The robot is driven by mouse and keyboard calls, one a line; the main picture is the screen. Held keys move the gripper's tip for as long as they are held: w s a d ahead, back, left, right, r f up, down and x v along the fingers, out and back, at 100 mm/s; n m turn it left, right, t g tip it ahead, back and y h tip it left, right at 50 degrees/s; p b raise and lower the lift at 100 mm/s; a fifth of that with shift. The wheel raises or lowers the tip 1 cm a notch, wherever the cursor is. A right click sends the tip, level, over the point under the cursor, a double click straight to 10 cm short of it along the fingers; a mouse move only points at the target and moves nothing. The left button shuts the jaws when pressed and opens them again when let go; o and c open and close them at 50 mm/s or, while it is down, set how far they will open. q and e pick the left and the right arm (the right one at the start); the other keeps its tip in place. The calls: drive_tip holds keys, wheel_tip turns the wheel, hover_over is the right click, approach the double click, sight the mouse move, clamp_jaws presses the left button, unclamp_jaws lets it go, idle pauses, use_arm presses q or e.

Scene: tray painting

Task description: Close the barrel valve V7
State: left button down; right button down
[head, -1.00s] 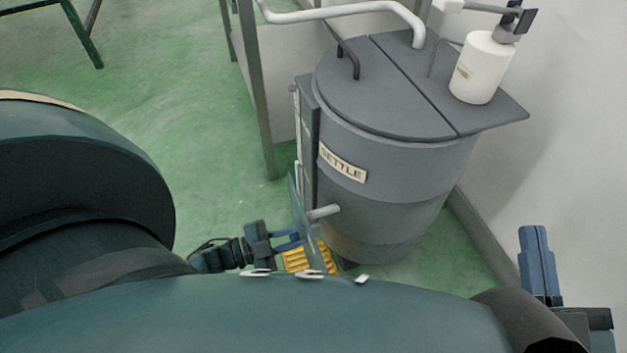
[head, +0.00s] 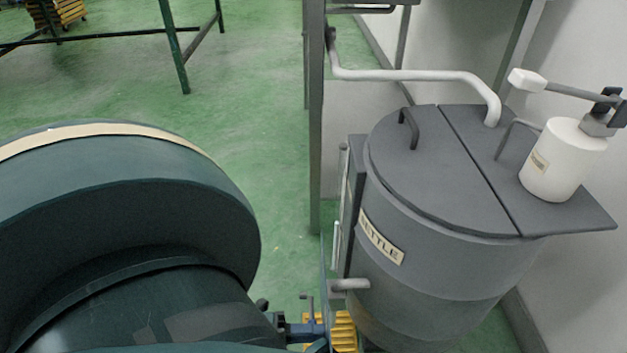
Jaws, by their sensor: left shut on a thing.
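The grey barrel (head: 440,275) with a label reading "SETTLE" (head: 381,237) stands at the right in the head view. A short light grey pipe stub (head: 350,285) sticks out of its left side, low down. My left gripper (head: 311,328), with blue fingers, is at the bottom of the view, below and left of this stub. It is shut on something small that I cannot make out. My own dark arm covers much of the lower left. No V7 marking is readable, and I cannot tell which part is the valve handle. My right gripper is out of view.
Yellow ribbed crates (head: 344,332) are beside the left gripper. A white canister (head: 557,160) stands on the barrel lid (head: 425,165). A light grey pipe (head: 420,76) runs into the lid. A grey post (head: 316,130) stands left of the barrel.

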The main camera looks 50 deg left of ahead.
use_arm(q)
drive_tip(key=shift+f+m+b, duration=0.35)
drive_tip(key=shift+f+m, duration=0.2)
drive_tip(key=shift+m, duration=0.15)
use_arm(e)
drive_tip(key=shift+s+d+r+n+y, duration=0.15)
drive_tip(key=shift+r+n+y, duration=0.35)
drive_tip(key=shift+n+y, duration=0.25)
use_arm(q)
drive_tip(key=c, duration=1.3)
unclamp_jaws()
drive_tip(key=shift+s+a, duration=0.2)
drive_tip(key=shift+s, duration=0.1)
drive_tip(key=p+v, duration=0.1)
drive_tip(key=v, duration=1.1)
drive_tip(key=shift+s+a, duration=0.15)
drive_tip(key=shift+a, duration=0.05)
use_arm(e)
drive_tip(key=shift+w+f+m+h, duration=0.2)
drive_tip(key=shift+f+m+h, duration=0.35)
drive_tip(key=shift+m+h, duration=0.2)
